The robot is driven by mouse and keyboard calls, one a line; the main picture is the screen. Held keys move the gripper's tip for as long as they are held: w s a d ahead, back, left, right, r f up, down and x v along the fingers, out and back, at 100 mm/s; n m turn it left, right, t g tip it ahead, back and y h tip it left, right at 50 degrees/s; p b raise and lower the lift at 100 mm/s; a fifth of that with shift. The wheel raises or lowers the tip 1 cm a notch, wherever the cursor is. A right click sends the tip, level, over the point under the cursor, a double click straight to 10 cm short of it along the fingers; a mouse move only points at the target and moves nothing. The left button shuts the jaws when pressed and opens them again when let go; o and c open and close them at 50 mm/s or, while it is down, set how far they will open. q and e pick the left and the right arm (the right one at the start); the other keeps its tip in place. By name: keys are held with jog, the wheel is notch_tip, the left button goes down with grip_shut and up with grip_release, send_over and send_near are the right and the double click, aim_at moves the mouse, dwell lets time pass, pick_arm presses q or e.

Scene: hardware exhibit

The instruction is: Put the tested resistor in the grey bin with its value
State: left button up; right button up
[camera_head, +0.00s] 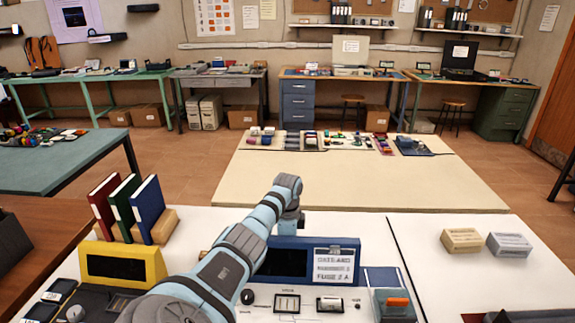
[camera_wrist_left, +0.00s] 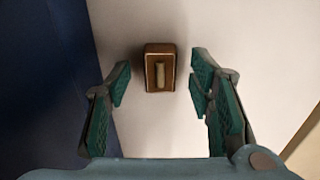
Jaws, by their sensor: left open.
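In the left wrist view my left gripper (camera_wrist_left: 160,80) is open, its green-padded fingers on either side of a small brown block (camera_wrist_left: 150,82) with a tan upright strip (camera_wrist_left: 160,75) on its top, possibly the resistor. The block stands on a white surface, and no finger clearly touches it. In the head view my left arm reaches over the blue panel (camera_head: 285,262), and its gripper is hidden behind it. A grey box (camera_head: 509,246) and a tan box (camera_head: 462,241) with small labels stand at the right; their text is unreadable. My right gripper is not in view.
A white sign (camera_head: 333,268) is on the blue panel. A yellow display (camera_head: 122,264) and upright red, green and blue binders (camera_head: 146,209) stand left. A grey device with an orange part (camera_head: 397,303) is at front. White table is free around the boxes.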

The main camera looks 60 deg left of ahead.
pick_arm(q)
jog(key=shift+f, duration=0.45)
grip_shut()
jog(key=shift+r, duration=0.15)
notch_tip(320, 180, up, 20)
jog(key=p, duration=0.7)
